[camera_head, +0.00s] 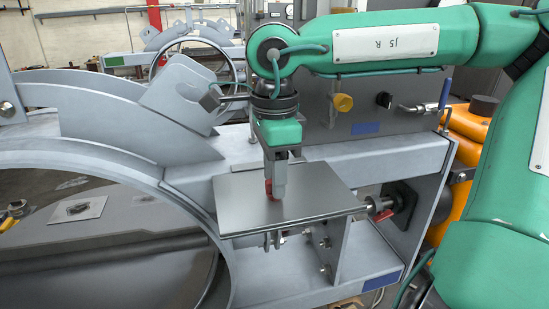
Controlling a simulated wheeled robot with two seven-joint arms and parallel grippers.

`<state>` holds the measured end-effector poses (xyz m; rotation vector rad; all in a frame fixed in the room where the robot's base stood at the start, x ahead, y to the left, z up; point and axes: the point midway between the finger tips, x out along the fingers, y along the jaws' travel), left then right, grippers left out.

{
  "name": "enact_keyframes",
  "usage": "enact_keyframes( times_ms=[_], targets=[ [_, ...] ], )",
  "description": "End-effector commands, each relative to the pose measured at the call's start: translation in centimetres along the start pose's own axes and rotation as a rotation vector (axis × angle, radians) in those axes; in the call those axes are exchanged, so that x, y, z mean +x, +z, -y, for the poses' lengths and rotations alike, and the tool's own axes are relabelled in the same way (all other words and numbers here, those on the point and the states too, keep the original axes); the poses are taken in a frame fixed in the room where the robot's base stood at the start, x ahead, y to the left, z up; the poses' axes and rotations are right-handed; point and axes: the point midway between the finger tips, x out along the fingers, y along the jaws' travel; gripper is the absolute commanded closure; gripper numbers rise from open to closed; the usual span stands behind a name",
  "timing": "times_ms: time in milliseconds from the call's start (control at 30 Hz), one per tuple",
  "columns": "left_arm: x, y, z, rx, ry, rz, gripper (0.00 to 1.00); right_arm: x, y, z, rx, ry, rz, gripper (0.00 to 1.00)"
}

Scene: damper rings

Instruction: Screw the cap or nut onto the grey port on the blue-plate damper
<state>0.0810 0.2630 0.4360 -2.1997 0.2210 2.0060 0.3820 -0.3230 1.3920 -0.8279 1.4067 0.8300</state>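My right gripper (276,189) points straight down over a flat grey metal tray (325,196). Its fingers look close together, and a small red piece (268,189) shows at their left side, just above or on the tray. I cannot tell whether the fingers hold it. A small blue plate (365,127) is on the grey panel behind, and another blue plate (383,281) is on the lower frame of the damper. A grey metal stub (379,205), apparently a port, sticks out of a black square flange right of the tray. My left gripper is not in view.
A large grey ring (110,158) fills the left side. An orange cylinder (472,126) stands at the right. Most of the tray is bare.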

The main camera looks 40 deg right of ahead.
Motion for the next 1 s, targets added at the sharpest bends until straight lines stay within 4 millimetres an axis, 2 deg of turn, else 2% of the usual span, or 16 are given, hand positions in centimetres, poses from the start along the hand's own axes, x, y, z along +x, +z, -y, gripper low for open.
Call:
enact_keyframes(
  times_ms=[167,500,600,800,1000],
  targets=[
    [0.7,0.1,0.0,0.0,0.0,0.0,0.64,-1.9,0.0,0.1,0.003,-0.005,0.003,0.61],
    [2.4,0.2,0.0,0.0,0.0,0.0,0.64,-9.6,0.1,0.1,0.003,-0.006,0.002,0.61],
    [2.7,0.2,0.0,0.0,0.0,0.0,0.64,-11.4,0.0,0.0,0.001,-0.004,0.001,0.61],
    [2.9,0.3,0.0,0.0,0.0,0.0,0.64,-13.3,0.0,0.0,0.001,-0.002,0.0,0.61],
    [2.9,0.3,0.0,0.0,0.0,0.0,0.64,-13.7,0.0,0.0,-0.001,-0.001,0.0,0.61]
  ],
)
